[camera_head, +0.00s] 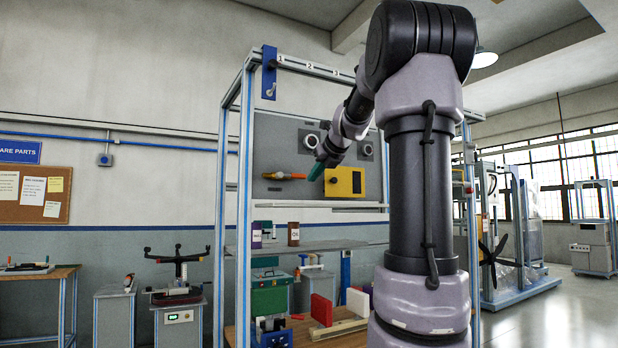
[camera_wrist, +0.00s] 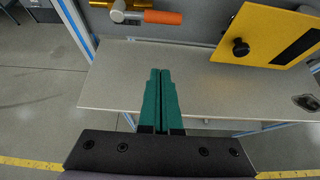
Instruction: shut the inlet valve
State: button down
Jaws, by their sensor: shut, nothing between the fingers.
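The inlet valve seems to be the lever valve on the grey panel, with an orange handle (camera_head: 297,176) (camera_wrist: 163,17) and a brass body (camera_wrist: 141,3). The handle lies roughly level, pointing right, about in line with the brass pipe. The valve is partly cut off by the top edge of the wrist view. My gripper (camera_head: 316,173) is shut and empty, its teal fingers together. In the wrist view the fingertips (camera_wrist: 160,72) sit below the handle and apart from it, over the grey shelf. In the head view they are just right of the handle.
A yellow box (camera_head: 345,188) with a black knob (camera_wrist: 241,48) is close to the right of the valve. The grey shelf (camera_wrist: 105,80) below is mostly bare. A blue-grey frame post (camera_head: 246,200) stands left of the panel. Two round gauges (camera_head: 311,141) are above.

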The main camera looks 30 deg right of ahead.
aim_at(303, 177)
jog(key=x, duration=0.9)
jog(key=shift+s+f, duration=0.1)
jog(key=r, duration=0.2)
jog(key=shift+w+r, duration=0.2)
jog(key=shift+r, duration=0.2)
jog(key=shift+w+r, duration=0.15)
jog(key=shift+r, duration=0.55)
jog(key=shift+d, duration=0.1)
jog(key=shift+r+n+h, duration=0.3)
jog(key=shift+n+h, duration=0.3)
